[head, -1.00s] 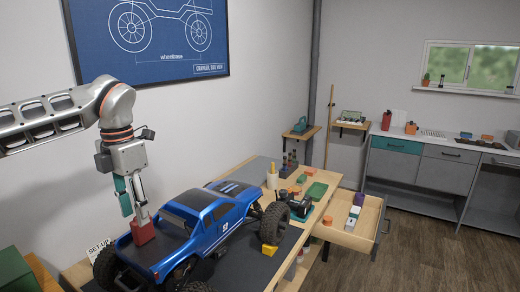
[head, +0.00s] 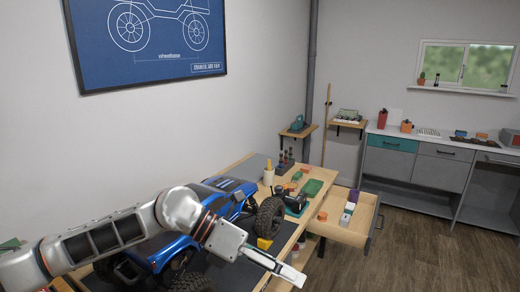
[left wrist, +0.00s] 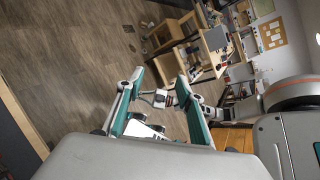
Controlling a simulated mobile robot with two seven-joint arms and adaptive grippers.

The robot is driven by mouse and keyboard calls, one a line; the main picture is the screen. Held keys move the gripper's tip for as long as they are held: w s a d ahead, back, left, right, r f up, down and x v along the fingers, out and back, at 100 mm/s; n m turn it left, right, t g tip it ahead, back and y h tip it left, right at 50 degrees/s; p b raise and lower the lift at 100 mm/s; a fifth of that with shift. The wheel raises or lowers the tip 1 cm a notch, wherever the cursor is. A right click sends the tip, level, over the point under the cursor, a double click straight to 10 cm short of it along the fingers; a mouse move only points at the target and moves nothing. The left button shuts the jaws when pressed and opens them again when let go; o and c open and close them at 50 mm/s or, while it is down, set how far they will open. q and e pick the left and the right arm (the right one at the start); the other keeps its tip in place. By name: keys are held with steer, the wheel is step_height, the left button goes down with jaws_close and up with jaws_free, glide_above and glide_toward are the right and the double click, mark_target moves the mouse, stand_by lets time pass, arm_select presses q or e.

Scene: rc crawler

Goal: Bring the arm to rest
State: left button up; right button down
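My left arm comes in low from the left in the head view and crosses in front of the blue crawler truck (head: 225,185). The left gripper (head: 285,271) points to the lower right, in front of the workbench. The left wrist view shows its two teal-lined fingers (left wrist: 160,80) apart, with nothing held between them. The truck stands on the bench; its bed and part of its near side are hidden behind my arm. The red block seen earlier on the bed does not show now. My right gripper is not in view.
The workbench (head: 255,166) carries bottles and small parts at its far end. An open wooden drawer (head: 345,236) with small items juts out right of the bench. Grey cabinets (head: 440,172) line the back wall. The floor (head: 420,250) at the right is clear.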

arm_select(q)
steer(key=s+d+r+n+h, duration=0.2)
steer(key=s+d+r+h, duration=0.1)
steer(key=d+r+h, duration=0.25)
step_height(320, 180, up, 7)
steer(key=w+a+n+t+h, duration=0.2)
steer(key=w+n+t+h, duration=0.15)
steer(key=n+t, duration=0.4)
steer(key=w+a+f+n+t+y, duration=0.2)
steer(key=w+a+n+t+y, duration=0.2)
steer(key=a+n+t+y, duration=0.35)
steer(key=w+a+f+n+t+y, duration=0.2)
steer(key=w+a+n+t+y, duration=0.15)
steer(key=a+n+t, duration=0.6)
steer(key=s+a+f+n+g+y, duration=0.2)
steer(key=a+f+n+g+y, duration=0.3)
steer(key=a+f+n+y, duration=0.55)
steer(key=s+a+f+n+g+y, duration=0.2)
steer(key=s+a+f+g, duration=0.3)
steer(key=s+a+f, duration=0.5)
steer(key=s+a+f+n+g+y, duration=0.1)
steer(key=s+a+f+g+y, duration=0.1)
steer(key=s+a+f+g, duration=0.7)
steer(key=s+d+f+n+t+h, duration=0.1)
steer(key=d+f+n+t+h, duration=0.2)
steer(key=d+f+t+h, duration=0.4)
steer(key=d+f, duration=0.9)
steer(key=f, duration=0.3)
steer(key=shift+s+n, duration=0.15)
steer(key=shift+n, duration=0.15)
